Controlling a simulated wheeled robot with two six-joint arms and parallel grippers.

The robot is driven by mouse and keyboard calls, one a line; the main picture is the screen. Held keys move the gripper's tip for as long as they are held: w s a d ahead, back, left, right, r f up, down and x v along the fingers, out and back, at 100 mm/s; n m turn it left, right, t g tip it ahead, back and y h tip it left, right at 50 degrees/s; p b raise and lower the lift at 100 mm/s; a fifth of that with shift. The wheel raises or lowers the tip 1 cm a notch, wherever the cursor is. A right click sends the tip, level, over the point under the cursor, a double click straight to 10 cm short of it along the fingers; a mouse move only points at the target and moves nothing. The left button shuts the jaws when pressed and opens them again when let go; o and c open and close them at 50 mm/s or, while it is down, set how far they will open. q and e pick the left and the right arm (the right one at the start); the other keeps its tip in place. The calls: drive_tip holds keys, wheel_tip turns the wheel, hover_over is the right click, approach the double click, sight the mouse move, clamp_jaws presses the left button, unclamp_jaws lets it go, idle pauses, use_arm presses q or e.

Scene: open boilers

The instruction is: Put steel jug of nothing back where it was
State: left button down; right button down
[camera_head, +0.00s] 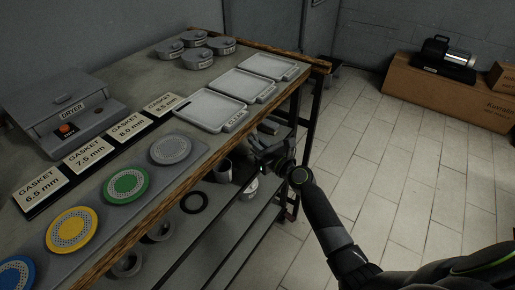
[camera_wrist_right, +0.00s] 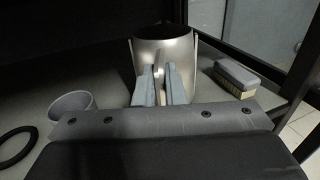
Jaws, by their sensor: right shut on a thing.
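The steel jug (camera_wrist_right: 180,42) stands upright in the wrist view, its handle facing me. My right gripper (camera_wrist_right: 160,84) is shut on the jug's handle. In the head view my right gripper (camera_head: 268,158) reaches in under the table's right edge, over the lower shelf. It hides most of the jug there. I cannot tell whether the jug's base touches the shelf. The jug's inside looks dark, and its contents cannot be seen. My left gripper is not in view.
On the lower shelf, a grey cup (camera_wrist_right: 73,104) and a black ring (camera_wrist_right: 17,145) lie left of the jug, and a brush (camera_wrist_right: 236,76) lies right. A dark table leg (camera_head: 312,120) stands close by.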

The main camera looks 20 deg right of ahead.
drive_tip(key=shift+f, duration=0.5)
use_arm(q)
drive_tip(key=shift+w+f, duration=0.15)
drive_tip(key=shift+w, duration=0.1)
use_arm(e)
drive_tip(key=shift+r, duration=0.15)
drive_tip(key=shift+f, duration=0.2)
drive_tip(key=c, duration=1.5)
unclamp_jaws()
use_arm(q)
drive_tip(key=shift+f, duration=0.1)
use_arm(e)
drive_tip(key=shift+r, duration=0.3)
use_arm(q)
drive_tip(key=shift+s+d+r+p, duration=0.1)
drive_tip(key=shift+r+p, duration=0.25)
drive_tip(key=shift+p, duration=0.15)
use_arm(e)
drive_tip(key=v, duration=1.2)
